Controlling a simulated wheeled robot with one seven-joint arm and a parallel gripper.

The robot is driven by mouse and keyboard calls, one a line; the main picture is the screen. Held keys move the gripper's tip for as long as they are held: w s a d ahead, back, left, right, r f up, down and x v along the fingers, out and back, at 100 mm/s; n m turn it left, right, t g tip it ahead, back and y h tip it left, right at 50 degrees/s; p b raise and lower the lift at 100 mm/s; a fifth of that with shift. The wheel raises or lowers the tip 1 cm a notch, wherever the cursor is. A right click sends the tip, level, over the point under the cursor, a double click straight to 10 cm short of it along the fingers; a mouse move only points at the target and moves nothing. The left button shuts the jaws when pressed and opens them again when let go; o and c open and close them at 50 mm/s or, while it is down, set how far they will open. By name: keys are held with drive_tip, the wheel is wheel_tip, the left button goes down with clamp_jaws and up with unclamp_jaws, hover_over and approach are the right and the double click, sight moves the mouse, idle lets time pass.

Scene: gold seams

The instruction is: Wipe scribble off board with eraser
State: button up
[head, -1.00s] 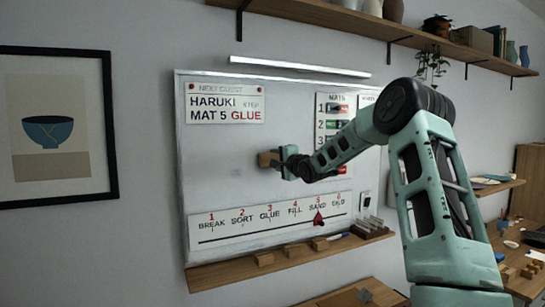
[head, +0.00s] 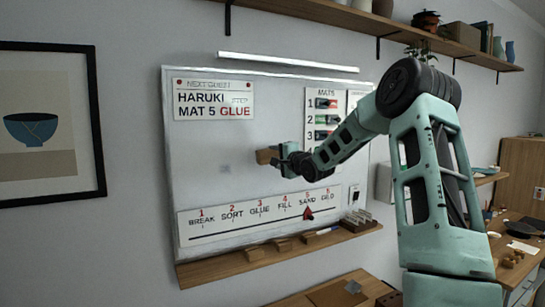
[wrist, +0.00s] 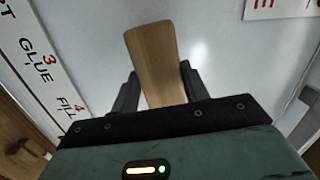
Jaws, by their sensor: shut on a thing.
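The white board (head: 190,150) hangs on the wall. A faint grey smudge, perhaps the scribble (head: 224,169), shows on its bare middle area. My gripper (head: 276,158) is shut on a wooden block, the eraser (head: 264,155), in front of the board to the right of the smudge. In the wrist view the eraser (wrist: 152,55) sticks out between the two dark fingers of my gripper (wrist: 157,88). I cannot tell whether the eraser touches the board. The smudge does not show clearly in the wrist view.
A step strip (head: 258,214) runs along the board's lower part. A guest card (head: 213,100) is at upper left and a mats panel (head: 324,118) at right. Below is a wooden ledge (head: 215,268) with several small blocks. A lamp bar (head: 288,62) sits above.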

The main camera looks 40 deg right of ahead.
drive_tip(key=shift+s+a, duration=0.25)
drive_tip(key=shift+s, duration=0.55)
drive_tip(key=s, duration=0.3)
drive_tip(key=shift+a+p, duration=0.3)
drive_tip(key=shift+a, duration=0.1)
drive_tip(key=shift+w, duration=0.1)
